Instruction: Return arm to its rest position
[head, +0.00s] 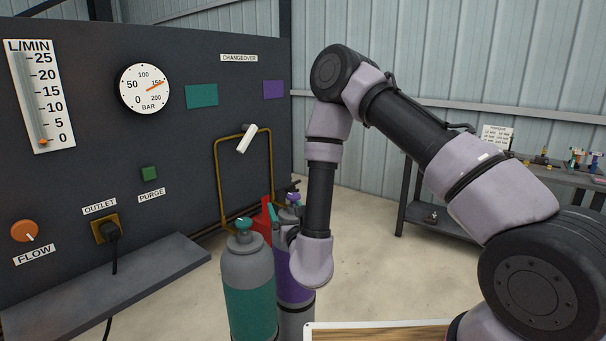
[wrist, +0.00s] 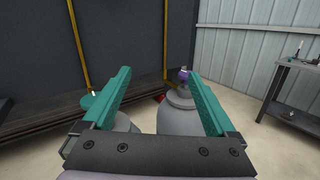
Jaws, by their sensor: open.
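My gripper (wrist: 159,76) is open in the wrist view, its two teal fingers spread apart with nothing between them. It points toward the dark panel, above and in front of two gas cylinders. In the head view my arm bends down at the centre, and its end hides most of the gripper. The teal cylinder (head: 249,296) with a teal valve stands left of it. The purple cylinder (head: 294,287) stands behind my arm's end, partly hidden. Its purple valve (wrist: 184,75) shows just left of the right finger in the wrist view.
The dark panel (head: 180,125) at left carries a gauge (head: 145,88), a flow tube (head: 38,95) and a white changeover lever (head: 247,138). A red object (head: 262,222) is behind the cylinders. A workbench (head: 560,175) stands at right. Open floor (head: 365,225) lies between.

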